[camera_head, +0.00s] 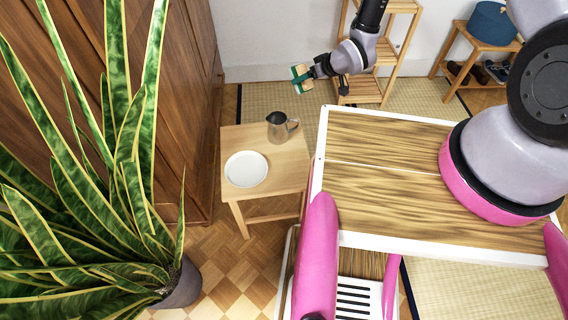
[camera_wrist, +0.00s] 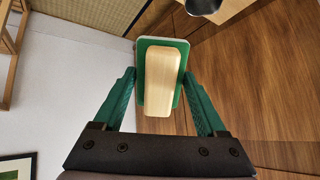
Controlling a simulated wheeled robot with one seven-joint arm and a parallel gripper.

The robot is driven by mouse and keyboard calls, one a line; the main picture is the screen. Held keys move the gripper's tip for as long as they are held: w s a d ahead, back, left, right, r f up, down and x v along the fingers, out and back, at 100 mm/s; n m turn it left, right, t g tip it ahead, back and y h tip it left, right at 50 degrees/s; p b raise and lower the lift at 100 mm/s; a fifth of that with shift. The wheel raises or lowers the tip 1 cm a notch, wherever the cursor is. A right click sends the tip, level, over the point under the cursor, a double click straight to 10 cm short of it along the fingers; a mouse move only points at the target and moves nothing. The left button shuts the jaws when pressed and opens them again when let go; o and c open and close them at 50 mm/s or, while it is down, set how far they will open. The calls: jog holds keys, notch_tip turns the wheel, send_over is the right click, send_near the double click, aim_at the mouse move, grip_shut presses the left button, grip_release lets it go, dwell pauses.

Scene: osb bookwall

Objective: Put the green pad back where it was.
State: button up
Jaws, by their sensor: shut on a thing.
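The green pad (camera_wrist: 142,62) is a flat green rectangle with a pale rim and a pale wooden block (camera_wrist: 162,80) on its near face. My gripper (camera_wrist: 159,76) is shut on it, one teal finger at each long side, in the wrist view. In the head view my gripper (camera_head: 302,78) holds it in the air, beyond the small wooden table (camera_head: 290,166) and above the mat's far side. The pad is small there and partly hidden by the fingers. I cannot tell from these frames which spot it came from.
A white plate (camera_head: 246,169) and a metal pitcher (camera_head: 277,128) stand on the small table. A wooden shelf (camera_head: 364,90) stands behind my arm. A wooden cabinet (camera_head: 165,80) and a large potted plant (camera_head: 130,190) fill the left. The table's right front part is bare.

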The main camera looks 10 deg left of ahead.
jog(key=s+a+f+n+g+h, duration=0.2)
jog(key=s+a+f+n, duration=0.15)
jog(key=s, duration=0.35)
jog(key=s+a+f+n+g+h, duration=0.2)
jog(key=s+f+n+g, duration=0.1)
jog(key=s+f, duration=0.25)
jog(key=n+h, duration=0.3)
jog(key=n, duration=0.2)
send_over(285, 172)
notch_tip(285, 172, down, 4)
jog(key=shift+w+f, duration=0.1)
jog(key=shift+f, duration=0.15)
jog(key=shift+n, duration=0.25)
notch_tip(285, 172, down, 10)
jog(key=shift+r, duration=0.2)
jog(key=shift+c, duration=0.5)
jog(key=o, duration=1.2)
jog(key=shift+o, duration=0.2)
notch_tip(285, 172, up, 12)
